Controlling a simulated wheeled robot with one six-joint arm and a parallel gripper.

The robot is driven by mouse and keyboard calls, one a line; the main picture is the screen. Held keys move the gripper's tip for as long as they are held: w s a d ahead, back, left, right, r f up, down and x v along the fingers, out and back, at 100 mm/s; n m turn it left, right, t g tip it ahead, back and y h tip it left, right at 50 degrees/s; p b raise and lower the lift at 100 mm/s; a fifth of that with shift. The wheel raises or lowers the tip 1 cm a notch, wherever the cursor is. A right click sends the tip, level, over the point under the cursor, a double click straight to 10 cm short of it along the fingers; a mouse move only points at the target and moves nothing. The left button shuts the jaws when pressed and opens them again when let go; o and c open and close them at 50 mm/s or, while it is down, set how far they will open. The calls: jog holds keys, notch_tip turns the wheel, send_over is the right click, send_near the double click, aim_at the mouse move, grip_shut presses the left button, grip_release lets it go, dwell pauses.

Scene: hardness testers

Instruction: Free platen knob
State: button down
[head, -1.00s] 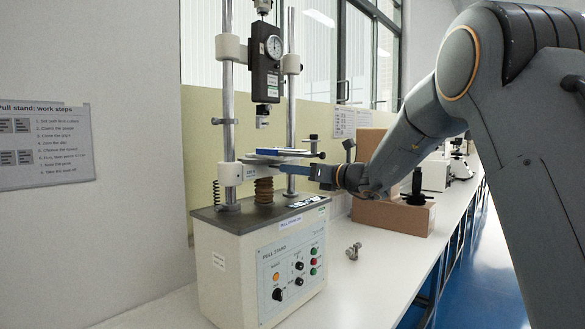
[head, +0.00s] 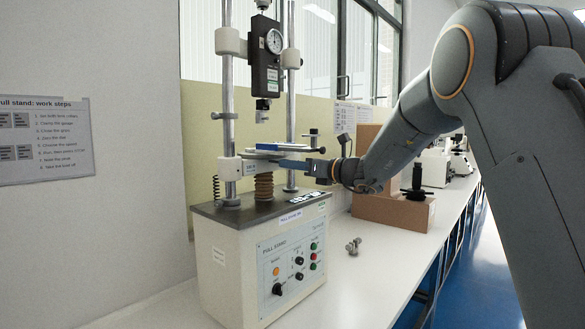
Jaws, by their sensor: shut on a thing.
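The pull stand (head: 225,250) stands on the white bench, with its platen (head: 268,154) between two upright posts above a coiled bellows (head: 264,187). My gripper (head: 284,164) reaches in from the right, just below the platen's right side. Its blue fingers are shut by the white bracket (head: 250,172) at the platen's front. They are shut on the small platen knob there, which the fingers hide.
A force gauge (head: 266,55) hangs above the platen. The control panel (head: 290,265) faces front. Small metal parts (head: 353,246) lie on the bench (head: 345,290). A cardboard box (head: 395,212) stands behind, right. A work-steps sheet (head: 45,142) hangs on the left wall.

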jog(key=shift+b, duration=0.4)
jog(key=n+b, duration=0.8)
jog(key=b, duration=0.6)
jog(key=shift+n, duration=0.3)
jog(key=shift+b, duration=0.6)
jog(key=c, duration=1.6)
grip_release()
jog(key=shift+r+p, duration=0.2)
jog(key=shift+p, duration=0.7)
